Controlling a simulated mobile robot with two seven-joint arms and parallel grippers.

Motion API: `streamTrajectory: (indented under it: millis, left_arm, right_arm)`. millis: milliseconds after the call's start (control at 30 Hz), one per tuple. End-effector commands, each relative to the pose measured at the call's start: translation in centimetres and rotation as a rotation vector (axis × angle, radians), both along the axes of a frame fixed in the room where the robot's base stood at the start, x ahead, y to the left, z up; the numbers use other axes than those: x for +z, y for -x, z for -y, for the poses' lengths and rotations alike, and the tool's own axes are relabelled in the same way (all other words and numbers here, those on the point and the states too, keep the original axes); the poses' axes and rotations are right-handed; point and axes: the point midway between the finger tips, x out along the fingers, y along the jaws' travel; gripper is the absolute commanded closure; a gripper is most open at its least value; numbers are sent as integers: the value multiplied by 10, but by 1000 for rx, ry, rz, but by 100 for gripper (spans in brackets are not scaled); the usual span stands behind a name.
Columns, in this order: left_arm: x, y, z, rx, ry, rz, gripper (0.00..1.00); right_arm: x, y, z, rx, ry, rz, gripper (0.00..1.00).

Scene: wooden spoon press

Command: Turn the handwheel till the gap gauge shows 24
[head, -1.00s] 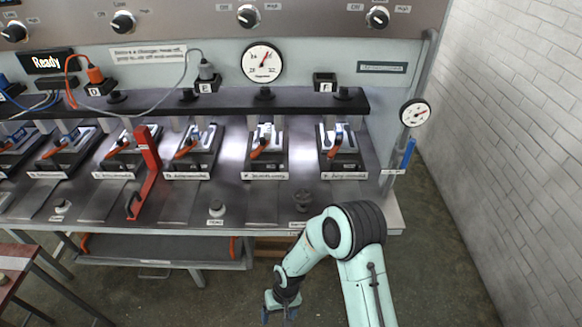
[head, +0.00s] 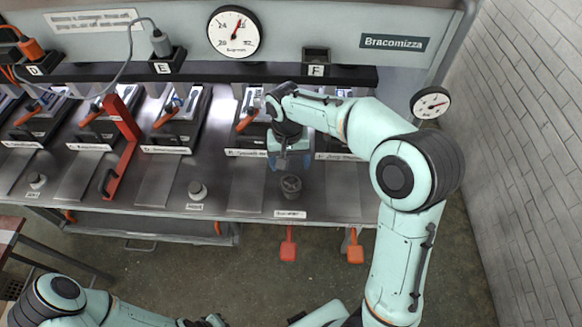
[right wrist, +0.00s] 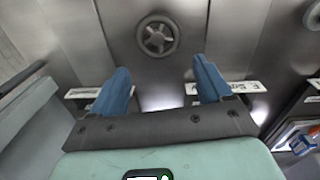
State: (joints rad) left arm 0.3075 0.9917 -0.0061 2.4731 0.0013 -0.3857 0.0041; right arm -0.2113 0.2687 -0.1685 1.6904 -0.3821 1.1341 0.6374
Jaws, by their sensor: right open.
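The handwheel (head: 291,186) is a small dark spoked wheel on the bench's front part, above a white label. In the right wrist view the handwheel (right wrist: 157,36) lies beyond the fingertips, roughly centred between them. My right gripper (head: 290,162) is open and empty just behind the wheel, apart from it. Its blue fingers (right wrist: 161,72) point toward the wheel. The large round gauge (head: 234,32) on the back panel has marks 20, 24, 28 and 32. Its needle points up and slightly right, between 24 and 28. Its small lettering is unclear. My left gripper is out of view.
Press stations (head: 174,120) with orange handles line the bench, under a dark rail (head: 210,74). A red lever (head: 122,145) stands at left. Smaller knobs (head: 197,190) sit along the front. A second dial (head: 430,102) is at right, near the brick wall (head: 520,150).

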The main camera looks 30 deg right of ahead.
Motion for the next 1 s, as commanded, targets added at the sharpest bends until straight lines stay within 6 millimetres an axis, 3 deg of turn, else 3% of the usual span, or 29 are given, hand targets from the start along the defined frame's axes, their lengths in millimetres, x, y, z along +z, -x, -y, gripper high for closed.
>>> streamTrajectory:
  millis: [300,500,733,767,867,1000]
  left_arm:
    - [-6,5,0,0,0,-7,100]
    - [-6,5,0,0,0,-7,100]
    - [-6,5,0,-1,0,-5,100]
    - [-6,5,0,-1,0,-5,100]
    - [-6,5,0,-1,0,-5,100]
    - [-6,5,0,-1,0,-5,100]
  right_arm:
    - [-51,2,2,0,0,-5,22]
    - [-63,1,2,1,0,-1,22]
    - [-64,1,2,1,-1,0,22]
    - [-64,1,2,1,-1,0,28]
    - [-64,1,2,1,-1,0,60]
    - [-64,1,2,0,-1,0,60]
